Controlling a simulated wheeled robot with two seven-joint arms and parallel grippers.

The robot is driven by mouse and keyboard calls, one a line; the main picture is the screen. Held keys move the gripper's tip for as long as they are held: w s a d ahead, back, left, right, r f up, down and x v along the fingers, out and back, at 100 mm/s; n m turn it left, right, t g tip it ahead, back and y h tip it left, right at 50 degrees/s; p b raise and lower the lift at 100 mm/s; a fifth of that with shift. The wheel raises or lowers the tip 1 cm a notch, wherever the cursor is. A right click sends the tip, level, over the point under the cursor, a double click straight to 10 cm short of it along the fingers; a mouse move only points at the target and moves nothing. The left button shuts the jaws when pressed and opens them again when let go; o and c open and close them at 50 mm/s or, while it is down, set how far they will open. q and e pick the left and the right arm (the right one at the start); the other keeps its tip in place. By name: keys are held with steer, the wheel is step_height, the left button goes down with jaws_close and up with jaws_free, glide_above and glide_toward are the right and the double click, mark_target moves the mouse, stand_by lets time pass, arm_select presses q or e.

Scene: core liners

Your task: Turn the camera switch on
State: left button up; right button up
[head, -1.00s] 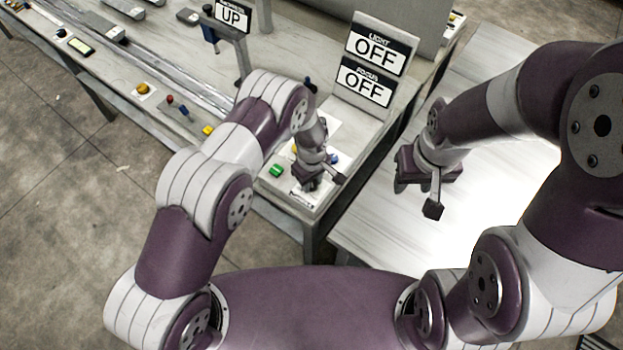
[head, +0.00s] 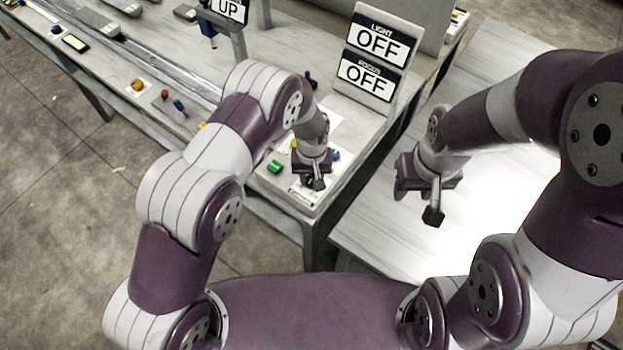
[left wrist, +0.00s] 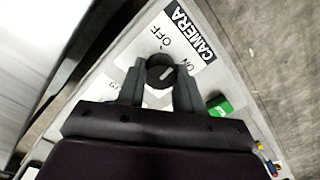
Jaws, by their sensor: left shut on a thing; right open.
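The camera switch (left wrist: 163,72) is a dark round knob with a pale pointer line, on a white plate (left wrist: 185,38) marked CAMERA, OFF and ON in the left wrist view. The pointer is slanted; I cannot tell for sure which mark it is set to. My left gripper (left wrist: 160,78) is shut on the knob, one finger on each side. In the head view my left gripper (head: 314,184) is over the front corner of the bench and hides most of the knob. My right gripper (head: 418,204) is open and empty above the white table to the right.
A sign (head: 376,55) behind reads LIGHT OFF and FOCUS OFF. Another sign (head: 228,10) reads UP. The white table (head: 375,225) has clear room.

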mark_target(312, 179)
arm_select(q)
steer(key=m+b, duration=0.2)
steer(key=m, duration=0.3)
steer(key=shift+m, duration=0.3)
steer(key=shift+r+m+b, duration=0.1)
steer(key=shift+m+b, duration=0.8)
steer(key=shift+m, duration=1.4)
steer(key=o, duration=0.9)
steer(key=shift+o, duration=0.7)
steer(key=shift+s, duration=0.1)
step_height(312, 179, up, 13)
steer(key=b, duration=0.2)
